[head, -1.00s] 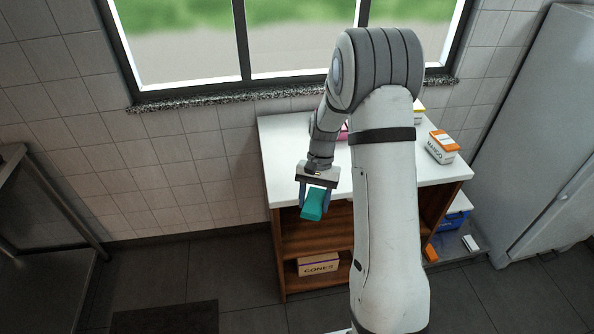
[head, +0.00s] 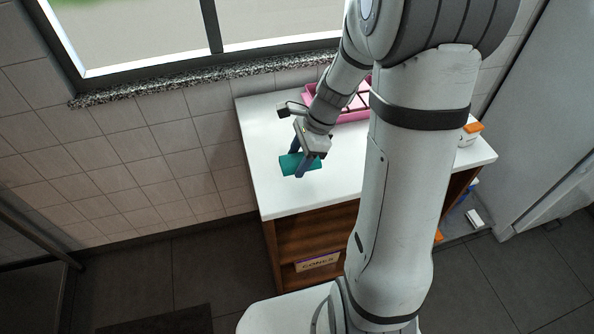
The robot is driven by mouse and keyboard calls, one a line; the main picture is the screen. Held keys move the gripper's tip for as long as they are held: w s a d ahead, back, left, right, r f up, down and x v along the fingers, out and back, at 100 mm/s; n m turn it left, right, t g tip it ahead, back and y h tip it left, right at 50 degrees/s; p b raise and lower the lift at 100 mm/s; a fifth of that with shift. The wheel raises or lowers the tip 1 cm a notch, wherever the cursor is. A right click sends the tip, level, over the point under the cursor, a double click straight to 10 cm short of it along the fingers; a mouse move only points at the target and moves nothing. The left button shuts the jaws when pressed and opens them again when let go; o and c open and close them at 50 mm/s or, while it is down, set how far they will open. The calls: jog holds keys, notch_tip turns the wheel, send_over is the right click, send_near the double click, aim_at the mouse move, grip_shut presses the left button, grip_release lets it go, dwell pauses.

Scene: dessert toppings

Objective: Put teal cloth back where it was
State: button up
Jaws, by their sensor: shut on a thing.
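The teal cloth (head: 290,164) looks like a small rolled or folded bundle. My gripper (head: 300,166) is shut on it, with a dark finger on either side. The cloth is at the left part of the white counter top (head: 285,203), over its surface. I cannot tell whether it touches the counter or hangs a little above it. Part of the cloth is hidden behind the finger.
A pink divided tray (head: 352,108) stands at the back of the counter, partly hidden by my arm. An orange-topped carton (head: 470,133) is at the right. A cones box (head: 317,262) sits on the shelf below. The counter's left part is clear.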

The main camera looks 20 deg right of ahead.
aim_at(298, 180)
jog(key=shift+f, duration=2.6)
jog(key=shift+s+f, duration=0.1)
jog(key=o, duration=0.9)
jog(key=shift+b, duration=0.3)
jog(key=shift+o, duration=0.2)
